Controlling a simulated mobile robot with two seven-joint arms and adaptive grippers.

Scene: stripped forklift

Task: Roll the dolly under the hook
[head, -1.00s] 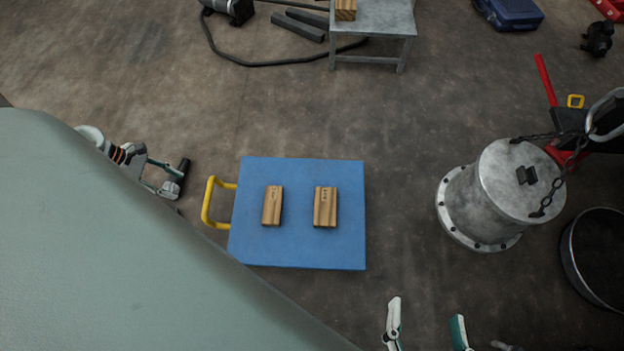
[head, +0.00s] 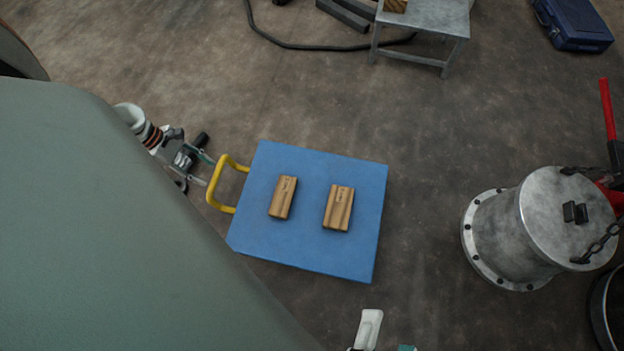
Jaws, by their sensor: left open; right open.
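The dolly is a blue flat platform (head: 308,250) with a yellow handle (head: 214,187) on its left side. Two wooden blocks, a left one (head: 283,198) and a right one (head: 338,208), lie on it. My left gripper (head: 203,162) is open beside the handle, its fingers close to the yellow bar. Whether they touch it I cannot tell. My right gripper (head: 388,340) is open and empty at the bottom edge, mostly cut off. The hook is not visible; a dark chain (head: 597,245) shows at the right edge over a grey metal cylinder.
The flanged grey cylinder (head: 535,225) stands to the right of the dolly, with bare floor between. A metal table (head: 428,20) stands at the back, near a black cable (head: 300,43) and a blue case (head: 575,22). A red bar (head: 607,108) shows far right.

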